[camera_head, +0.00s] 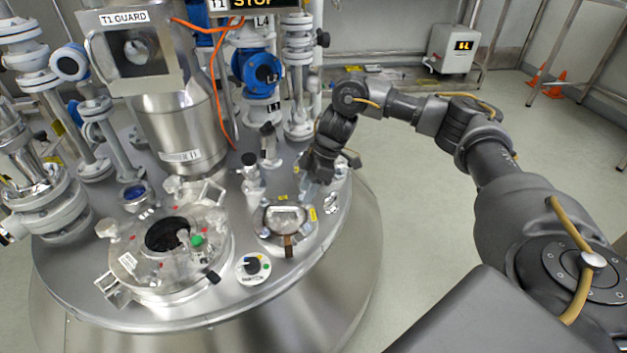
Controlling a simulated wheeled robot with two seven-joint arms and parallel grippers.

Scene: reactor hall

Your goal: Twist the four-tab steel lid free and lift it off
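A small round steel lid (284,218) with tabs at its edge sits on a port near the right edge of the steel vessel top; I take it for the four-tab lid, though I cannot count its tabs. A brown-and-dark handle or latch stands at its front. My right gripper (318,174) hangs behind and to the right of the lid, over the vessel top and apart from the lid. Its fingers are small and dark against pale fittings, so I cannot tell their opening. My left gripper is out of view.
A larger port with a clear cover (168,255) and clamps lies left of the lid. Pipes, a blue valve (257,72) and an orange cable stand behind. Open floor lies right of the vessel.

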